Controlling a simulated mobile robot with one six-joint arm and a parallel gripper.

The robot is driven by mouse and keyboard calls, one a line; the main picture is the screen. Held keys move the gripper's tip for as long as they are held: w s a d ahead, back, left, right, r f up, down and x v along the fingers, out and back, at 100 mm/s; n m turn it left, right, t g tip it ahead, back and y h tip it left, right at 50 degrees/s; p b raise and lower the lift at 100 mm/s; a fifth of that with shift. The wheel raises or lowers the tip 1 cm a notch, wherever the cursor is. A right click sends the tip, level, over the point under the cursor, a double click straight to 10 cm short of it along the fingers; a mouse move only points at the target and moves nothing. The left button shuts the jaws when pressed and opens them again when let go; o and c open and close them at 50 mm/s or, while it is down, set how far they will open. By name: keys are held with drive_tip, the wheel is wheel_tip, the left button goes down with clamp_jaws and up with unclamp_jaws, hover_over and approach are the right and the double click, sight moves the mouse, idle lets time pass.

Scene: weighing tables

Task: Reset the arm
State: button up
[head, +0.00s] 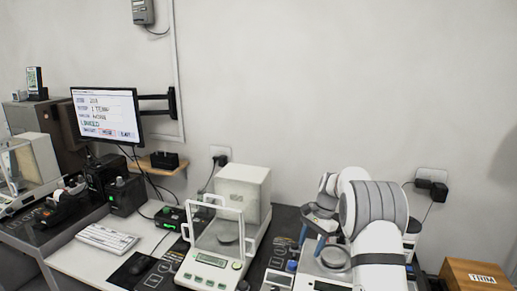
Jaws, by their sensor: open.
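My arm rises from the lower right of the head view in white and grey links. My gripper (313,238) is at its end, dark with blue fingertips, pointing down. The fingers are apart, with nothing seen between them. It is to the right of the glass-sided balance (213,240), apart from it in the picture. It appears above a smaller device (322,262) on the table, which my arm partly hides. I cannot tell how high the fingertips are above it.
A monitor (106,115) on a wall arm, a keyboard (106,239) and a mouse (142,264) are at left. Another balance (29,165) stands at far left. A wooden box (474,276) is at lower right. The wall above my arm is bare.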

drive_tip(key=s+a+r+n+t+h, duration=0.2)
drive_tip(key=s+r+n, duration=0.3)
drive_tip(key=s+r, duration=1)
drive_tip(key=s+n+t, duration=0.1)
drive_tip(key=s+n, duration=0.1)
drive_tip(key=s, duration=0.9)
drive_tip(key=s+f+n+t+h, duration=0.1)
drive_tip(key=s+n+t, duration=0.1)
drive_tip(key=s, duration=0.9)
drive_tip(key=shift+f+n, duration=0.25)
drive_tip(key=shift+n, duration=0.45)
